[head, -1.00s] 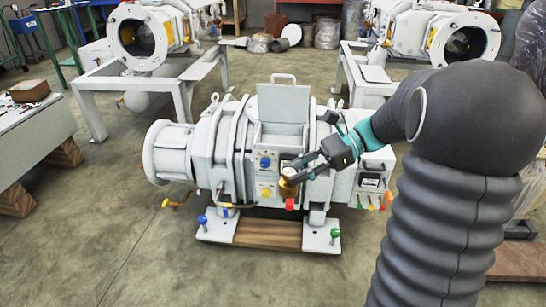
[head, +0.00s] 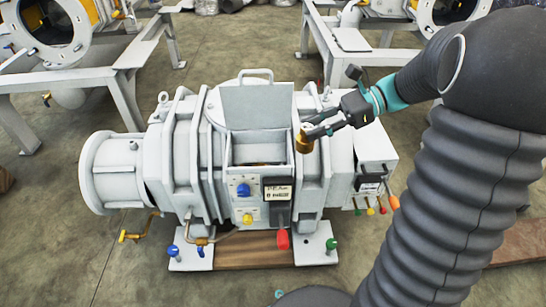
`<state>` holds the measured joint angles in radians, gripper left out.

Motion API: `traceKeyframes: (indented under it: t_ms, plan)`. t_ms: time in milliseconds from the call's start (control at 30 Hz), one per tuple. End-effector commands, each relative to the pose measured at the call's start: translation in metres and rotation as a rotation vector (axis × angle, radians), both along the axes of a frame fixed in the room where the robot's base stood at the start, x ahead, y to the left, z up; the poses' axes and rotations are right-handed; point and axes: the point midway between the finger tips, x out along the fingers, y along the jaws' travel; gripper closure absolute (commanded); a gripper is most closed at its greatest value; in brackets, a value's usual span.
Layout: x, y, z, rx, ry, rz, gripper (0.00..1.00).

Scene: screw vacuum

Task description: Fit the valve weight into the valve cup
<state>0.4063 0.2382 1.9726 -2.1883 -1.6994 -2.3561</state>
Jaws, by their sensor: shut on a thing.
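A small brass-coloured piece (head: 303,144), which I take to be the valve weight, is in my gripper (head: 311,135). My gripper is shut on it and comes in from the right. In the picture, the piece shows at the right edge of the open hatch box (head: 229,150) on the white vacuum pump (head: 180,165). I cannot tell its height above the pump or whether it touches. I cannot make out the valve cup for certain; the inside of the hatch box is mostly hidden by its front wall.
The raised hatch lid (head: 257,106) stands behind the box. A grey side box (head: 375,155) with coloured levers is at right. Open floor lies front left.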

Motion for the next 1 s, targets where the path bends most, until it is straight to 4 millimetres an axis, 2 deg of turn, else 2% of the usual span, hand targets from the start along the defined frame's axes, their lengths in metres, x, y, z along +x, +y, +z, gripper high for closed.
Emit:
traceKeyframes:
  t_ms: [400, 600, 833, 1000]
  plan:
    - [0.023, 0.070, -0.045, 0.002, 0.003, 0.000, 1.00]
    - [0.032, 0.097, -0.063, 0.001, 0.002, -0.003, 1.00]
    - [0.036, 0.106, -0.072, 0.001, 0.002, -0.006, 1.00]
    - [0.035, 0.105, -0.094, 0.001, 0.004, -0.006, 1.00]
